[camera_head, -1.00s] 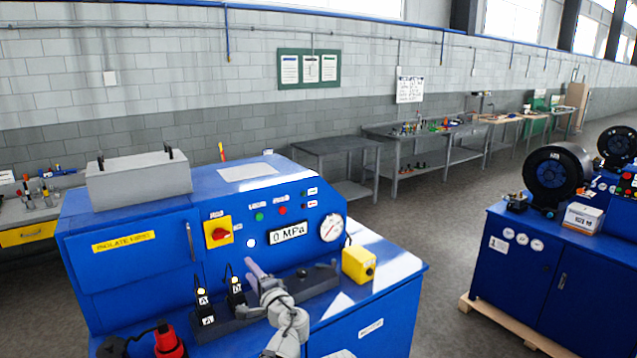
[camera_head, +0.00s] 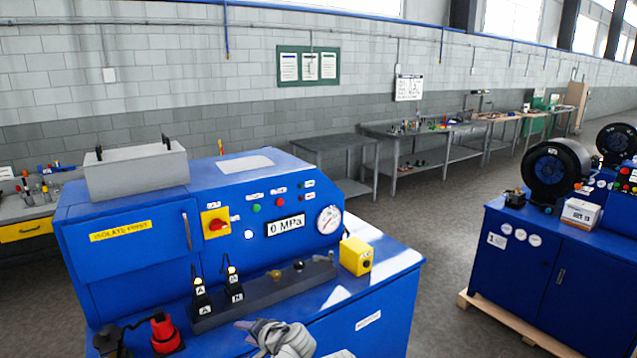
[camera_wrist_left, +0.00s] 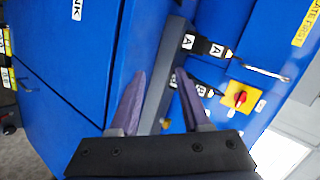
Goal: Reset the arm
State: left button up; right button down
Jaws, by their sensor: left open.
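My left gripper (camera_head: 252,327) is low in the head view, in front of the blue machine (camera_head: 362,312). It is near the machine's front top edge, below the dark block (camera_head: 265,290) with its black-tagged fittings. In the left wrist view, the two purple-grey fingers (camera_wrist_left: 158,82) are apart with nothing between them. The dark block (camera_wrist_left: 160,85) shows beyond the gap, and I cannot tell its distance. My right gripper is in neither view.
A yellow box (camera_head: 355,256) stands at the block's right end. A red plug-like part (camera_head: 165,334) is at the lower left. A red rotary switch (camera_head: 216,225) and a gauge (camera_head: 329,220) are on the panel. A second blue machine (camera_head: 530,262) stands right, across open floor.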

pick_arm(q)
jog(key=s+d+f+g+h+b, duration=0.1)
jog(key=s+d+f+g+h, duration=0.1)
jog(key=s+d+f, duration=0.2)
jog(key=s+d+f+n+g+h+b, duration=0.1)
jog(key=s+d+f+g+h, duration=0.1)
jog(key=s, duration=0.7)
jog(key=s+d+f+n+g+h+b, duration=0.1)
jog(key=s+d+f+g+h, duration=0.2)
jog(key=s+d+f, duration=0.3)
jog(key=shift+s+f+g, duration=0.45)
jog(key=shift+f+g, duration=0.25)
jog(key=shift+f, duration=0.25)
jog(key=shift+c, duration=0.2)
